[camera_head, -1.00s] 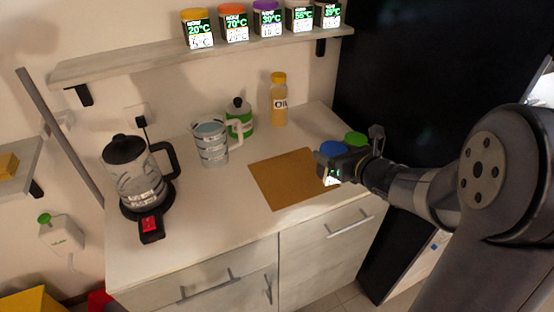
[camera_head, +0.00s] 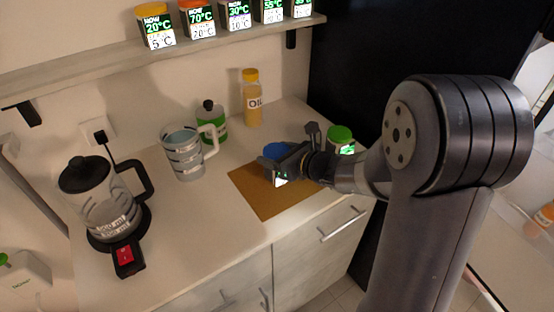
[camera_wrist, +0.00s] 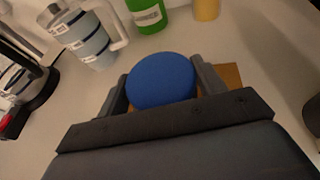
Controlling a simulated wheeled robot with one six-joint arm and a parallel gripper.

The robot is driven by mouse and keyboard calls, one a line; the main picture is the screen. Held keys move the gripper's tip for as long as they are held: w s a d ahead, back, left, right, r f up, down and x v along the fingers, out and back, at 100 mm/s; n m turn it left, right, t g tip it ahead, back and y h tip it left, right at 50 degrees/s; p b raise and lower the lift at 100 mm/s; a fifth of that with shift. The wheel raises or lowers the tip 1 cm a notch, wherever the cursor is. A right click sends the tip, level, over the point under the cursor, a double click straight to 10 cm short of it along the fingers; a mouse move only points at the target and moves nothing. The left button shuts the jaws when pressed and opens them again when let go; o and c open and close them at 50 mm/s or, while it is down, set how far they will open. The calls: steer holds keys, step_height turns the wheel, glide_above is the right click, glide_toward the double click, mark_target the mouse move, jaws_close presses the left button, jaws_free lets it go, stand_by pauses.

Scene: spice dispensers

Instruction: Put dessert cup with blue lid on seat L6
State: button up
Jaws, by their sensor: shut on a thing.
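The dessert cup with the blue lid (camera_head: 274,149) is between the jaws of my gripper (camera_head: 292,155). In the wrist view the round blue lid (camera_wrist: 161,80) faces the camera, with a dark finger of my gripper (camera_wrist: 160,92) on each side. My gripper is shut on the cup. In the head view the cup is over the back part of the brown mat (camera_head: 262,200), with a lit display on its side. Its bottom is hidden, so I cannot tell whether it touches the mat. No seat marked L6 is legible.
A green-lidded cup (camera_head: 340,138) stands right of my gripper. An oil bottle (camera_head: 252,100), green container (camera_head: 211,124), measuring jug (camera_head: 184,155) and kettle (camera_head: 105,205) stand on the counter. Several lidded dispensers with displays, including a yellow-lidded one (camera_head: 156,27), occupy the wall shelf (camera_head: 90,62).

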steer(key=shift+f, duration=0.65)
steer(key=shift+f, duration=0.2)
steer(key=o, duration=1.2)
steer(key=shift+c, duration=0.2)
steer(key=shift+r, duration=0.2)
